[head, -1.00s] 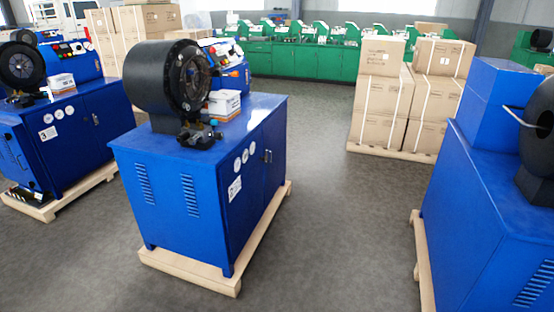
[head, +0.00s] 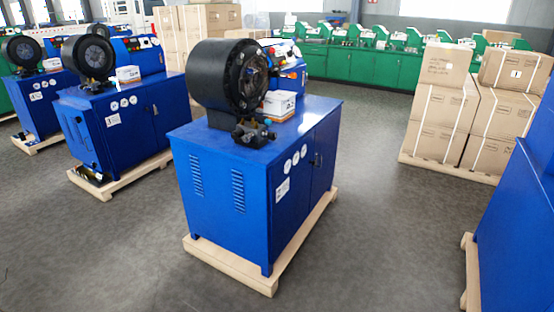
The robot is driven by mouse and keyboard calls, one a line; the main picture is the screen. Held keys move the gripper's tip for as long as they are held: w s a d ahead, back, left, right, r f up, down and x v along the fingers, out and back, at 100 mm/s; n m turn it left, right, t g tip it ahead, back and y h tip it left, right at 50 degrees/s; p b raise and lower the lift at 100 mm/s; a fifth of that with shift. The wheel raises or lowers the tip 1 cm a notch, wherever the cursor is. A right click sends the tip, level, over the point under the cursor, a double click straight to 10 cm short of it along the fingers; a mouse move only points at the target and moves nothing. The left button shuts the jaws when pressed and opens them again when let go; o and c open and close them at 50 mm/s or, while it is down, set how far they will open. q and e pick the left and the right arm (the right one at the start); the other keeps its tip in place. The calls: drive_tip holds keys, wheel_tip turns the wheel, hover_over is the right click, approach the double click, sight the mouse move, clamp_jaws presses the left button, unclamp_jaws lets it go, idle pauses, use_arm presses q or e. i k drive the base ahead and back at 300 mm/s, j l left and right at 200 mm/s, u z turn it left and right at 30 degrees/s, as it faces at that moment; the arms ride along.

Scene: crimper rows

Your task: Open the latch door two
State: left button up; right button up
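A blue crimper cabinet (head: 225,195) stands in the middle of the head view on a wooden pallet. Its right-hand face has a door (head: 326,150) that looks shut, with a small dark latch handle (head: 315,160) near the seam. A white label (head: 283,189) and several round gauges sit on the nearer panel; the label is too small to read surely. A black crimping head (head: 222,75) and a white box (head: 279,104) are on top. Neither gripper shows in the view.
Another blue crimper cabinet (head: 100,130) stands on a pallet at the left. Stacked cartons (head: 437,125) stand back right, and a blue cabinet (head: 510,230) fills the right edge. Grey floor (head: 385,235) is clear between the middle and right cabinets.

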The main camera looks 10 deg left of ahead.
sight(327, 133)
drive_tip(key=i+l+u, duration=0.15)
drive_tip(key=i+u, duration=0.15)
drive_tip(key=u, duration=0.2)
drive_tip(key=i+l+u, duration=0.3)
drive_tip(key=u, duration=0.2)
drive_tip(key=i+l+u, duration=0.3)
drive_tip(key=l, duration=0.25)
drive_tip(key=i+l+u, duration=0.1)
drive_tip(key=l, duration=0.2)
drive_tip(key=i+l+u, duration=0.1)
drive_tip(key=l, duration=0.2)
drive_tip(key=i+l, duration=0.15)
drive_tip(key=l, duration=0.15)
drive_tip(key=i+l+u, duration=0.15)
drive_tip(key=i+l, duration=0.1)
drive_tip(key=l, duration=0.3)
drive_tip(key=i+l, duration=0.1)
drive_tip(key=l, duration=0.25)
drive_tip(key=i+l, duration=0.15)
drive_tip(key=l, duration=0.25)
drive_tip(key=i+l, duration=0.1)
drive_tip(key=l, duration=0.3)
drive_tip(key=i+l, duration=0.1)
drive_tip(key=l, duration=0.3)
drive_tip(key=j+u, duration=0.05)
